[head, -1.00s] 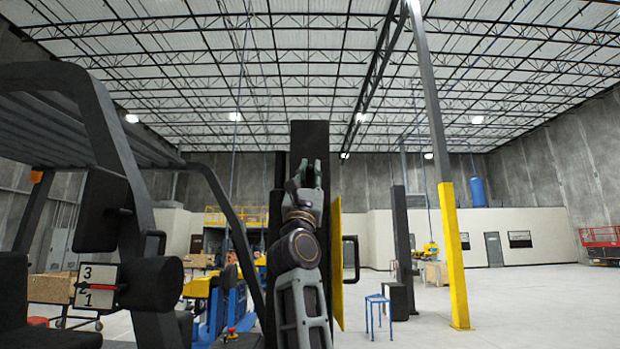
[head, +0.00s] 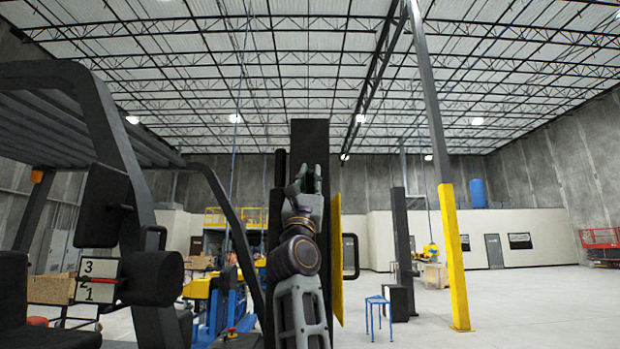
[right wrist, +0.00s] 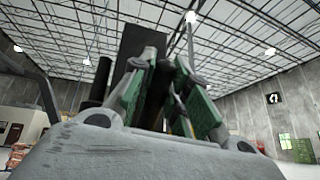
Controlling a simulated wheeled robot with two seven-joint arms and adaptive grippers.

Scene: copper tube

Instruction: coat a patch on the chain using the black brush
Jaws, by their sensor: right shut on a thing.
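My right gripper (head: 309,180) is raised in front of the dark upright mast (head: 309,138) of the forklift. In the right wrist view its fingers (right wrist: 155,85), with green pads, are shut on a dark piece (right wrist: 156,100) between them. This looks like the black brush, but its bristles are hidden. The chain cannot be made out in either view; the arm and mast may cover it. Whether the brush touches anything cannot be told. My left gripper is not in view.
The black forklift frame (head: 110,120) fills the left side. A yellow panel (head: 337,255) stands just right of my right arm. A yellow and grey post (head: 452,255) and a blue stool (head: 378,312) stand farther right.

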